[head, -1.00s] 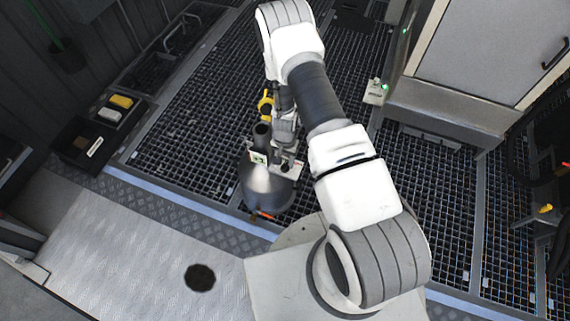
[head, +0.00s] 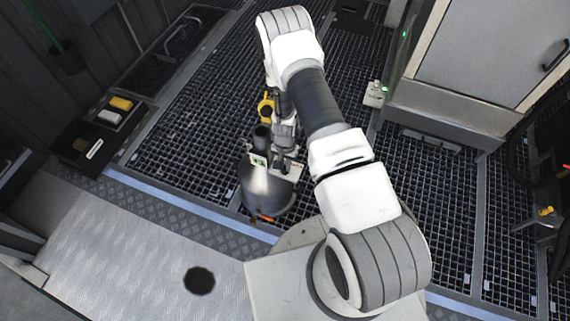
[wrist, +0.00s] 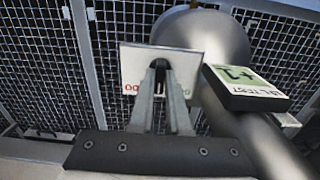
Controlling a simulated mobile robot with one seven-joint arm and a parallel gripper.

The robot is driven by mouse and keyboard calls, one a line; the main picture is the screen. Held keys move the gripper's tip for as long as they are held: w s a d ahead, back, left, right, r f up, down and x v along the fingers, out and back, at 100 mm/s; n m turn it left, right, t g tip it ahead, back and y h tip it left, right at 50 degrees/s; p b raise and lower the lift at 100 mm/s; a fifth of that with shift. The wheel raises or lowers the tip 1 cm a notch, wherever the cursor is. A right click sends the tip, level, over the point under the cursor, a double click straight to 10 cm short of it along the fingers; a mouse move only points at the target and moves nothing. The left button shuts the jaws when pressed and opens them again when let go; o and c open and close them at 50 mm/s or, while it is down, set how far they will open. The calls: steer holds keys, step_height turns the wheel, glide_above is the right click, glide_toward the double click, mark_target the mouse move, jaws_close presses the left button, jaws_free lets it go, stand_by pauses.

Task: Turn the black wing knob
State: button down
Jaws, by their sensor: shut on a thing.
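My gripper (wrist: 160,68) points at a white plate (wrist: 190,62) with red lettering on a grey, rounded metal vessel. Its fingertips are close together at the plate's middle, shut on the black wing knob, which they almost wholly hide. In the head view my gripper (head: 282,160) is over the same plate (head: 291,171), on top of the vessel (head: 262,192). A green-and-white tag (wrist: 243,84) is right of the fingers in the wrist view, in front of a grey pipe (wrist: 262,140).
The vessel stands on a dark grated floor (head: 200,150). A yellow part (head: 266,108) is just behind it. A black tray (head: 80,145) with a yellow and a white block lies at left. A grey cabinet (head: 480,50) stands at right. Bare metal floor (head: 120,240) is at front left.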

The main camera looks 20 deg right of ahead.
steer(key=shift+m, duration=0.3)
steer(key=m+b, duration=0.1)
steer(key=m, duration=0.3)
steer(key=shift+m, duration=2.2)
steer(key=c, duration=0.9)
jaws_free()
steer(key=shift+r, duration=0.1)
